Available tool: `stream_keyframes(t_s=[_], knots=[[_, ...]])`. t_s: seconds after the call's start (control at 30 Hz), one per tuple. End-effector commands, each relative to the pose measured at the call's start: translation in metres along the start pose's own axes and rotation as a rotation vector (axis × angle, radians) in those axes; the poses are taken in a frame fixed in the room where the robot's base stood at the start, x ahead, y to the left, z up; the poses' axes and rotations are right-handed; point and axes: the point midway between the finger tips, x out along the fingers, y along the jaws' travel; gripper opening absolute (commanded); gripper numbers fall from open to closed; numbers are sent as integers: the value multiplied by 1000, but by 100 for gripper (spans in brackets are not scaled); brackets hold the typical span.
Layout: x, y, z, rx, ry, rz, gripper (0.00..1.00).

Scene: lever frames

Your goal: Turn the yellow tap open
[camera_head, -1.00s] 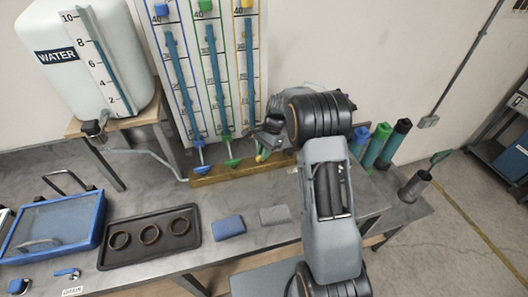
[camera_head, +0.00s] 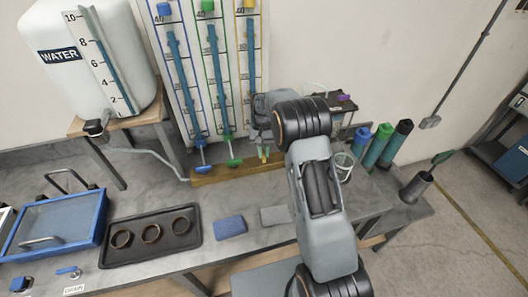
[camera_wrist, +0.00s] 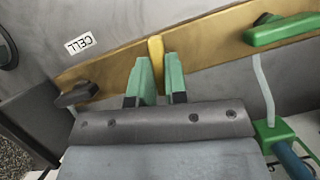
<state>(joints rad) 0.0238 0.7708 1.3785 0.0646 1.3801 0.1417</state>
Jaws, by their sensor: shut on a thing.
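The yellow tap lever (camera_wrist: 156,50) stands up between the green fingertips of my gripper (camera_wrist: 160,78) in the wrist view, against the brown wooden rail (camera_wrist: 205,42). My gripper is shut on this lever. In the head view my gripper (camera_head: 263,152) is low at the right part of the rail (camera_head: 215,174), below the yellow-framed tube (camera_head: 249,60). My arm hides much of that area. The lower part of the yellow lever and its tap body are hidden by my fingers in the wrist view.
The green tap (camera_head: 234,162) and blue tap (camera_head: 203,168) sit left along the rail. The green tap's handle (camera_wrist: 283,32) is close by in the wrist view. A dark knob (camera_wrist: 77,94) lies on the other side. Coloured cylinders (camera_head: 378,147) stand right of my arm.

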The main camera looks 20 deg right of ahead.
Motion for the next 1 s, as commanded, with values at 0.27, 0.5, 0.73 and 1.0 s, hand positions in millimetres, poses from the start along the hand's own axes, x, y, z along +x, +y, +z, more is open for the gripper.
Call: stream_keyframes(t_s=[0.27, 0.5, 0.73, 1.0], knots=[[3, -1, 0, -128, -5, 54, 0], [3, -1, 0, -180, -5, 76, 0], [3, -1, 0, -192, -5, 80, 0], [3, -1, 0, -193, -6, 80, 0]])
